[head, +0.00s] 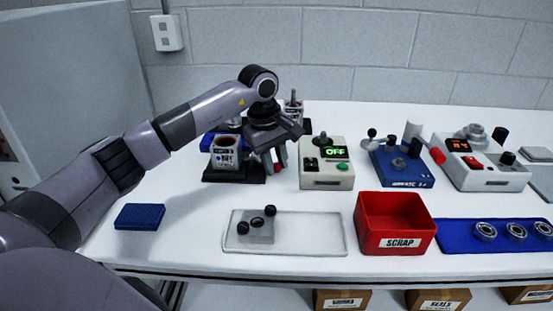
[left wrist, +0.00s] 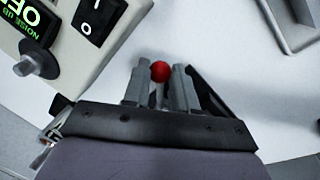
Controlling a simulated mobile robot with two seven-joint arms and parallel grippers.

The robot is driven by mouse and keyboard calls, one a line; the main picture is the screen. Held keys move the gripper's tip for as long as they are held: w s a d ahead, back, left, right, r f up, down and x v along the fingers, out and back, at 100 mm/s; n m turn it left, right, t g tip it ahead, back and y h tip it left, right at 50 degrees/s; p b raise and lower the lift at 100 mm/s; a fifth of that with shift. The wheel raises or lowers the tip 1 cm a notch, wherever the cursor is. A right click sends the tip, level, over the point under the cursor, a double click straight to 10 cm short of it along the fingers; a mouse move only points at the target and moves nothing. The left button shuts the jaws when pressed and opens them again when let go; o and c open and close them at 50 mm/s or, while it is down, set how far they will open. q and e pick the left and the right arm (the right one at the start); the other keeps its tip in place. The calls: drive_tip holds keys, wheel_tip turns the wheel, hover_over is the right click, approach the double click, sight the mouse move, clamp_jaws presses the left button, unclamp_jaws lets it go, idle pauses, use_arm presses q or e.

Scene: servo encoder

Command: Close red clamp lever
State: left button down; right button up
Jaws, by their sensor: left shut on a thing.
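My left gripper (head: 275,165) reaches down beside the black-based fixture (head: 233,174), left of the box that reads OFF. In the left wrist view, the red ball of the clamp lever (left wrist: 160,71) sits between the two grey fingers of my left gripper (left wrist: 159,84), which is shut on it. In the head view the ball shows only as a small red spot at the fingertips, and the rest of the lever is mostly hidden by the gripper. My right gripper is not in view.
The OFF box (head: 327,170) stands close to the right of the gripper. In front are a clear tray (head: 310,238), a red scrap bin (head: 395,248) and a blue pad (head: 140,217). A blue fixture (head: 400,166) stands further right. The table between pad and tray is clear.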

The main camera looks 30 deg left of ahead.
use_arm(q)
drive_tip(key=s+m, duration=0.1)
drive_tip(key=a+m, duration=0.1)
drive_tip(key=m, duration=0.1)
drive_tip(key=shift+s, duration=0.4)
drive_tip(key=shift+s+a+m+g+h, duration=0.15)
drive_tip(key=shift+s+a+m, duration=0.15)
drive_tip(key=shift+m, duration=0.45)
drive_tip(key=shift+s+a+m+g+h, duration=0.2)
drive_tip(key=shift+s+a+m, duration=0.05)
drive_tip(key=shift+m, duration=0.45)
drive_tip(key=shift+s+a+m+g+h, duration=0.15)
drive_tip(key=shift+s+a+m, duration=0.15)
drive_tip(key=shift+m, duration=0.45)
drive_tip(key=shift+r, duration=0.1)
drive_tip(key=c, duration=0.9)
unclamp_jaws()
drive_tip(key=shift+d, duration=0.1)
